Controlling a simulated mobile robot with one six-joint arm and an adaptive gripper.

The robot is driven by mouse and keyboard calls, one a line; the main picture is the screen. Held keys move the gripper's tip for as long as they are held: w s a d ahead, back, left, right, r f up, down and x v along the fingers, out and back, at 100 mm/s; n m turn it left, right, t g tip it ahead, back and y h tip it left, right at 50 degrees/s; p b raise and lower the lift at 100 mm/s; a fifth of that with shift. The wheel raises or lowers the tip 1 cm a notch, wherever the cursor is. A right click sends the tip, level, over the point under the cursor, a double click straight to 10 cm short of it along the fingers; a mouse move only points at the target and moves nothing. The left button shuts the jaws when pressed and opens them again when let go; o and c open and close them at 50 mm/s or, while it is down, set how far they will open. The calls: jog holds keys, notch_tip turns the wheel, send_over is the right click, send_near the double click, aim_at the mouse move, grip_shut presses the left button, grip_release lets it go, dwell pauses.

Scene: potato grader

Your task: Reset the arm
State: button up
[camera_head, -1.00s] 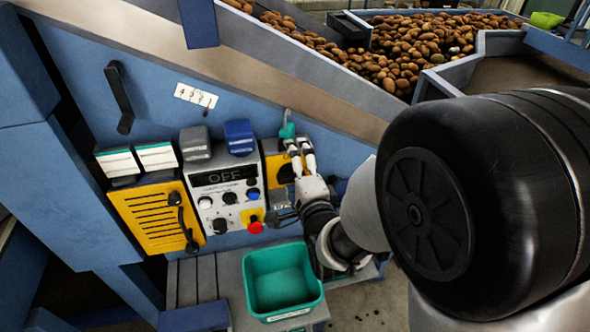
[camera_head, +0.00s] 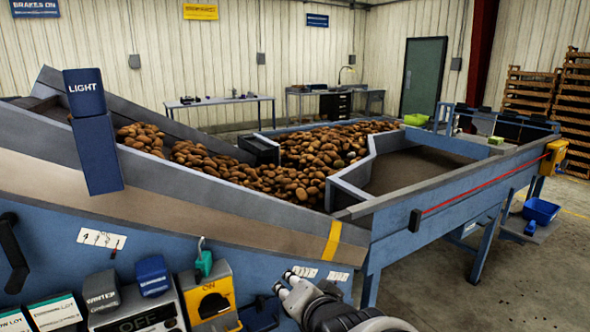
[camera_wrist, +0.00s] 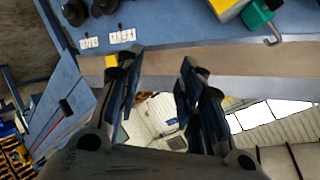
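My gripper (camera_head: 285,284) is at the bottom middle of the head view, in front of the blue machine side. It is right of the yellow rotary switch box (camera_head: 209,297) and apart from it. In the wrist view its two fingers (camera_wrist: 160,65) stand apart with nothing between them. Part of my arm shows at the bottom of the head view; the rest is out of view.
A teal padlock (camera_head: 203,261) sits above the switch box. The control box (camera_head: 140,315) is cut off at the bottom edge. The potato hopper (camera_head: 343,193) lies beyond.

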jog(key=s+d+n+g+h, duration=0.1)
jog(key=s+d, duration=0.3)
jog(key=s, duration=0.4)
jog(key=s+d+f+n+g+h, duration=0.1)
jog(key=s+d+n+g, duration=0.2)
jog(key=s+d, duration=0.2)
jog(key=s+d+f+n+g+h, duration=0.1)
jog(key=s+d, duration=0.4)
jog(key=s, duration=0.5)
jog(key=shift+s+n+g+h, duration=0.3)
jog(key=shift+n+g+h, duration=0.1)
jog(key=shift+n+g, duration=0.4)
